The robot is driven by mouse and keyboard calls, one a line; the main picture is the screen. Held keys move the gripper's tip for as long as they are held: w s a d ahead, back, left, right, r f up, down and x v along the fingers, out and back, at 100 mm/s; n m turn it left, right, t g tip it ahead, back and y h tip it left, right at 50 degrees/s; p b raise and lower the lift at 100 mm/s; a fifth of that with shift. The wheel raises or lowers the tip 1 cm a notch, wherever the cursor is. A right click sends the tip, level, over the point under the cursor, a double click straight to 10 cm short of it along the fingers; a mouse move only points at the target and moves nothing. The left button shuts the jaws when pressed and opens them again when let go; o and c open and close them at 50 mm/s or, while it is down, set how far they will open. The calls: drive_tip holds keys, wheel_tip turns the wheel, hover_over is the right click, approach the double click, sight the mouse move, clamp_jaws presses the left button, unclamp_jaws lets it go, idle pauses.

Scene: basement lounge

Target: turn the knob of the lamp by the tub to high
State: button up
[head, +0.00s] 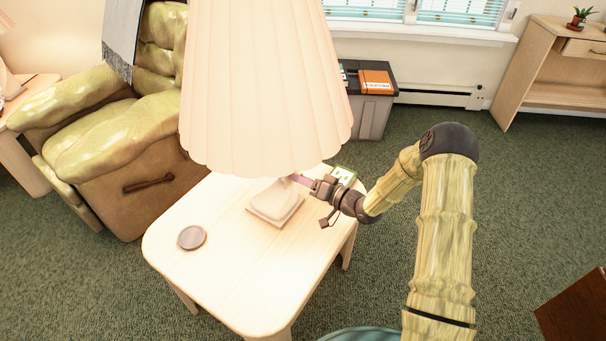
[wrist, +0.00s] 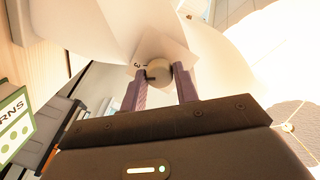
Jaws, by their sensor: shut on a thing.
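The lamp has a large pleated cream shade (head: 262,90) and a pale base (head: 272,203) standing on a light wooden side table (head: 215,265). A grey tub (head: 376,118) stands on the floor behind it. My gripper (head: 297,179) reaches in from the right to the lamp base, under the shade's edge. In the wrist view, my gripper (wrist: 160,84) has its two purple-grey fingers on either side of a small round pale knob (wrist: 158,70) and is shut on it. The head view hides the knob.
A grey round coaster (head: 191,237) lies on the table. A green-and-white book (head: 343,176) lies behind my gripper; it also shows in the wrist view (wrist: 12,122). A green armchair (head: 120,140) stands left. Open carpet lies to the right.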

drive_tip(key=shift+f+m, duration=0.1)
drive_tip(key=shift+m, duration=0.3)
drive_tip(key=o, duration=1)
drive_tip(key=p+v, duration=0.1)
drive_tip(key=v, duration=1.6)
drive_tip(key=shift+s+d, duration=0.1)
drive_tip(key=shift+d, duration=0.1)
